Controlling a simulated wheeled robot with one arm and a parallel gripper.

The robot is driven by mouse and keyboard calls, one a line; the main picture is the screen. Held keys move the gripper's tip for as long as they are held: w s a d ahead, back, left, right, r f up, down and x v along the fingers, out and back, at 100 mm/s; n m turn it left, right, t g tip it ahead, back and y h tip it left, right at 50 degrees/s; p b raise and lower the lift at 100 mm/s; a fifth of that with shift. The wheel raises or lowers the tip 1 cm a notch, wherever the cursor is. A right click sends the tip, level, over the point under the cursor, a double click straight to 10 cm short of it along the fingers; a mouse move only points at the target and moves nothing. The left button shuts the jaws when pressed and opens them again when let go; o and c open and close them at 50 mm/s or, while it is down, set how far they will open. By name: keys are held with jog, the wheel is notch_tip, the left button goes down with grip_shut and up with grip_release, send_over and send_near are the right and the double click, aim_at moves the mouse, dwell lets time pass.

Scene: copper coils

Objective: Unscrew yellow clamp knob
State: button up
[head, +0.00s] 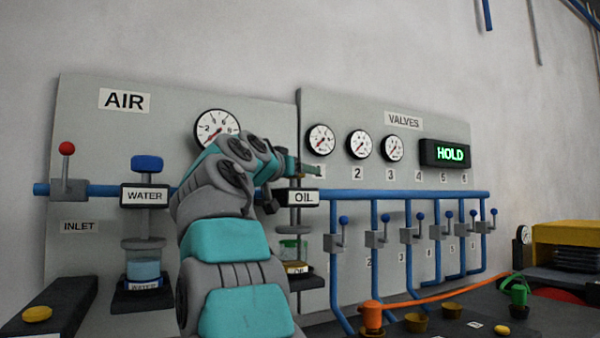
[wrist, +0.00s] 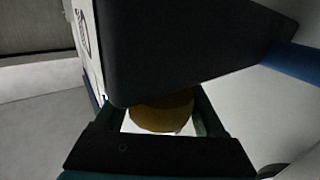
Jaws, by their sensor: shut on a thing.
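In the wrist view a round yellow-brown knob (wrist: 162,112) sits between my fingers, partly hidden by a large dark block above it. My gripper (head: 305,171) is at the top of the OIL unit (head: 303,197) on the grey panel, shut on this knob. In the head view my own arm and gripper hide almost all of the knob. Whether it has turned cannot be told. Below the OIL label, a clear cup with a green rim (head: 293,246) is partly behind my arm.
The WATER unit (head: 145,195) with a blue knob (head: 147,163) stands left of my arm. A blue pipe (head: 400,195) runs along the panel beside the OIL unit. Several valves with blue handles are at right. Yellow discs lie lower left (head: 37,313) and lower right (head: 501,330).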

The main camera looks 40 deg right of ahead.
jog(key=shift+n+t, duration=0.3)
jog(key=shift+t, duration=0.2)
jog(key=t, duration=0.1)
jog(key=n+t+y, duration=0.2)
jog(key=shift+w+a+b, duration=0.2)
jog(key=shift+w+b, duration=0.05)
jog(key=shift+b, duration=0.05)
jog(key=n+t+y, duration=0.2)
jog(key=w+a+n+t+y, duration=0.1)
jog(key=n+t+y, duration=0.1)
jog(key=shift+r+p, duration=0.15)
jog(key=shift+p, duration=0.15)
jog(key=n+t+y, duration=0.1)
jog(key=y, duration=0.1)
jog(key=n+t+y, duration=0.1)
jog(key=y, duration=0.1)
jog(key=n+t+y, duration=0.1)
jog(key=n+y, duration=0.1)
jog(key=shift+w+a, duration=0.2)
jog(key=shift+a, duration=0.15)
jog(key=shift+w+a+n+t+y, duration=0.1)
jog(key=shift+a+n+t+y, duration=0.1)
jog(key=shift+n+y, duration=0.5)
jog(key=shift+a+n+t+y, duration=0.15)
jog(key=shift+n+y, duration=0.25)
jog(key=shift+y, duration=0.5)
jog(key=o, duration=1.3)
jog(key=shift+o, duration=0.2)
